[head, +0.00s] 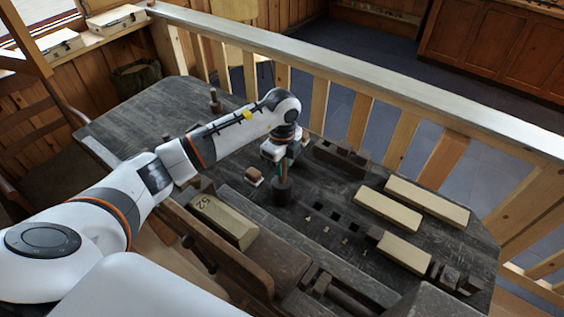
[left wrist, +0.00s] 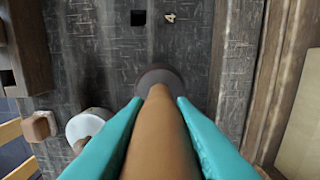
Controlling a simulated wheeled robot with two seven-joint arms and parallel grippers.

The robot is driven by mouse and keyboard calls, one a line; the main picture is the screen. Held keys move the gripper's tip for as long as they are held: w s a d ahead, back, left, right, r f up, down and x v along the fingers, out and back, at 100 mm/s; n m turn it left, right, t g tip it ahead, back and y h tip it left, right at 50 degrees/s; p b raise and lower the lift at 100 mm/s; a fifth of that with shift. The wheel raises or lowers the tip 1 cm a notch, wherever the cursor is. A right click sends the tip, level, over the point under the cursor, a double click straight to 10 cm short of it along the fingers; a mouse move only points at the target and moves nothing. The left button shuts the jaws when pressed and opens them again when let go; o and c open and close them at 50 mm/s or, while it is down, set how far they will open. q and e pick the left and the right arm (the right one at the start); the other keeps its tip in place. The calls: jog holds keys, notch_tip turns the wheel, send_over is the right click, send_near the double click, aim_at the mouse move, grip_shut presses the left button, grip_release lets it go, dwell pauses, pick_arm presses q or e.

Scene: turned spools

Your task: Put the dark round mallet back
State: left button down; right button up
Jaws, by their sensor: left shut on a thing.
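The dark round mallet has a dark round head (head: 281,191) and a brown handle (left wrist: 157,135). My left gripper (head: 284,155) is shut on this handle. In the left wrist view, the teal fingers of the left gripper (left wrist: 158,108) lie along both sides of the handle, and the dark head (left wrist: 160,78) shows beyond them, low over the dark bench top (head: 150,122). In the head view the mallet hangs upright, head down. I cannot tell whether the head touches the bench. A square hole (left wrist: 138,18) with a pale "4" beside it lies beyond the head. My right gripper is not in view.
A small pale-headed mallet (head: 254,176) lies left of the held one. A row of square holes (head: 335,215) runs to the right. A dark slotted block (head: 342,156) stands behind. Pale wooden blocks (head: 402,211) lie at right. A grey-topped railing (head: 370,80) borders the bench.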

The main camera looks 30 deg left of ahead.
pick_arm(q)
jog(key=shift+f, duration=0.1)
jog(key=shift+f, duration=0.15)
jog(key=c, duration=1.2)
grip_release()
jog(key=shift+c, duration=0.2)
jog(key=shift+r, duration=0.35)
jog(key=shift+w+r+b, duration=0.1)
jog(key=shift+r+b, duration=0.2)
notch_tip(320, 180, up, 11)
jog(key=b, duration=0.2)
jog(key=shift+r+b, duration=0.1)
jog(key=shift+b, duration=0.25)
